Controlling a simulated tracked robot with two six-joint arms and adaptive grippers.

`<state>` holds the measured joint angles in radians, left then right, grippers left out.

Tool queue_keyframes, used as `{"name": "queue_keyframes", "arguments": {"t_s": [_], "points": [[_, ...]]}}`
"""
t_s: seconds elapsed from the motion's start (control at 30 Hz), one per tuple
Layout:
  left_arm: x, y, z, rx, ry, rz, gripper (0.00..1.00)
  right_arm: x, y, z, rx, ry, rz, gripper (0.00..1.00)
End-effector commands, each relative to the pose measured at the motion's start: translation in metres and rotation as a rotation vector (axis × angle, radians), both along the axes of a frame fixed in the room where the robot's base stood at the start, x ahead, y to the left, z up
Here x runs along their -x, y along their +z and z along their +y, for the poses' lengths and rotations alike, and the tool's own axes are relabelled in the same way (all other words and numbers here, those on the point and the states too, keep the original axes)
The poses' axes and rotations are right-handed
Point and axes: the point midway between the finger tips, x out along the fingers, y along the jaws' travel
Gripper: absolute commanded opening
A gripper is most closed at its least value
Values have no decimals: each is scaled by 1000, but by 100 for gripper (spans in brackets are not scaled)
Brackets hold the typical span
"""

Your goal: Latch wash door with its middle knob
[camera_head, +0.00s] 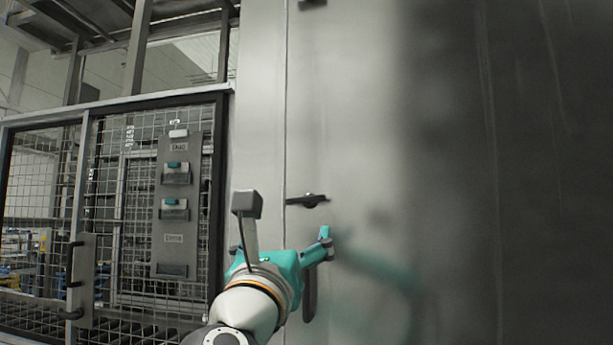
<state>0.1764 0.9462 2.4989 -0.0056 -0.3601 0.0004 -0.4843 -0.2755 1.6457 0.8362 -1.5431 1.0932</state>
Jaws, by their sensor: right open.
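The wash door (345,130) is a large grey metal panel with a vertical seam on its left side. A small black knob (308,200) sits near that seam, at mid-height in the view. Its bar lies roughly level and reaches left to the seam. My right gripper (288,252), teal with a grey wrist, is open just below the knob. It looks empty and apart from the knob; I cannot tell its exact distance from the door. My left gripper is not in view.
Another dark fitting (312,3) shows at the top edge. A dark upright handle (310,295) is partly hidden behind my right gripper. A mesh fence (130,170) with a grey control panel (178,220) stands to the left. The door's right side is clear.

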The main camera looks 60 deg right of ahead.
Motion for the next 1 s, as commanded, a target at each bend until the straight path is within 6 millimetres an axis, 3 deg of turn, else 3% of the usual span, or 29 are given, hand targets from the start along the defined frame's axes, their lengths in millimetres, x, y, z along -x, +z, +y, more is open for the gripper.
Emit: {"name": "queue_keyframes", "arguments": {"t_s": [0.27, 1.0], "points": [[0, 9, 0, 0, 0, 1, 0, -6, 12, -21, 0, -3, 0, 100], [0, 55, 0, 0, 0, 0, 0, -38, 62, -136, 2, -1, 0, 100]]}}
